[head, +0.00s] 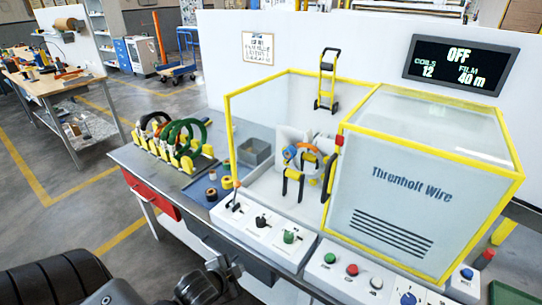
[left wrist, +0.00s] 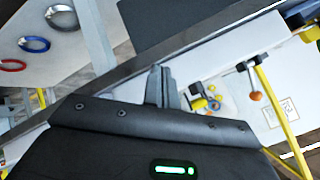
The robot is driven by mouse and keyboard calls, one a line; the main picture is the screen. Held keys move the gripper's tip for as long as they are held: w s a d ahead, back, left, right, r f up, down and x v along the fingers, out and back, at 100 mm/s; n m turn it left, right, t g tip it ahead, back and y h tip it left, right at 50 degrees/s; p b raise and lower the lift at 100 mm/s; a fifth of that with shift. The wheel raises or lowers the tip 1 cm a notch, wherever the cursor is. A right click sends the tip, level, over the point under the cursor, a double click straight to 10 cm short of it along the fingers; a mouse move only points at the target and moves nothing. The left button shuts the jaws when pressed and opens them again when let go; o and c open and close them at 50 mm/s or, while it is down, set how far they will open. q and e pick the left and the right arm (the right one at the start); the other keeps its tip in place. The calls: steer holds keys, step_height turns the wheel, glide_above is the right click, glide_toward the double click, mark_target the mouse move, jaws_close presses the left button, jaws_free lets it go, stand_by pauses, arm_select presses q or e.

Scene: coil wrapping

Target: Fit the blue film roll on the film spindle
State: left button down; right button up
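A small blue part (head: 289,152), perhaps the blue film roll, shows at the left of the orange ring (head: 310,150) inside the yellow-framed machine; it is too small to be sure. I cannot make out the film spindle for certain. My left gripper (head: 228,268) is low in front of the bench, apart from these things. Its fingers (left wrist: 160,72) look close together and empty in the left wrist view. My right gripper is not in view.
A yellow rack of coils (head: 178,140) stands at the bench's left, with a grey bin (head: 254,152) beside the mat. Control boxes with levers (head: 262,222) and buttons (head: 352,270) line the front edge. The display reads OFF.

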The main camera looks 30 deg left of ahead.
arm_select(q)
steer(key=s+d+f+n+g+h, duration=0.1)
steer(key=s+d+f+n+g, duration=0.45)
steer(key=s+d+f, duration=0.4)
steer(key=s+f+g, duration=0.1)
steer(key=s+f, duration=0.2)
steer(key=f, duration=0.7)
steer(key=s+f+g, duration=0.1)
steer(key=s+f, duration=0.2)
steer(key=f, duration=0.8)
steer(key=s+a+f+g, duration=0.1)
steer(key=s+a+f, duration=0.2)
steer(key=s+f, duration=1)
steer(key=shift+s+a, duration=0.15)
steer(key=shift+s, duration=0.9)
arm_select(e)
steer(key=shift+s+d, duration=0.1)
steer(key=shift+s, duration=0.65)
